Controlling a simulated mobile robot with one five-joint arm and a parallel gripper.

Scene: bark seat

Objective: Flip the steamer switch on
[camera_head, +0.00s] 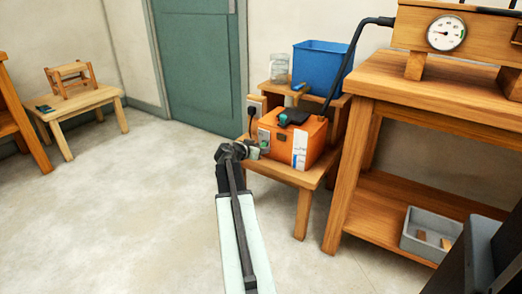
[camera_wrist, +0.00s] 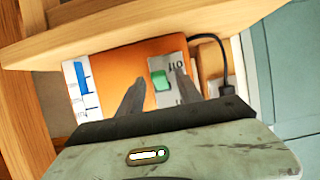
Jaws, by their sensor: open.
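The steamer is an orange box (camera_head: 305,138) on a low wooden stand in the head view. It also shows in the wrist view (camera_wrist: 115,70), where the picture appears upside down. A grey plate (camera_wrist: 172,70) on its face bears dark lettering and a green switch (camera_wrist: 160,81). My gripper (camera_head: 246,150) is in front of the plate at the box's left side. In the wrist view my gripper (camera_wrist: 159,80) is open and empty, with the green switch seen between its two fingers. I cannot tell whether either finger touches the switch or which way it is set.
A black cord (camera_wrist: 217,43) runs beside the plate. The wooden stand's (camera_head: 282,172) top edge lies close to my gripper. A blue bin (camera_head: 323,65) and a glass jar (camera_head: 279,68) stand behind. A wooden bench (camera_head: 440,95) is at right. Open floor (camera_head: 130,210) lies left.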

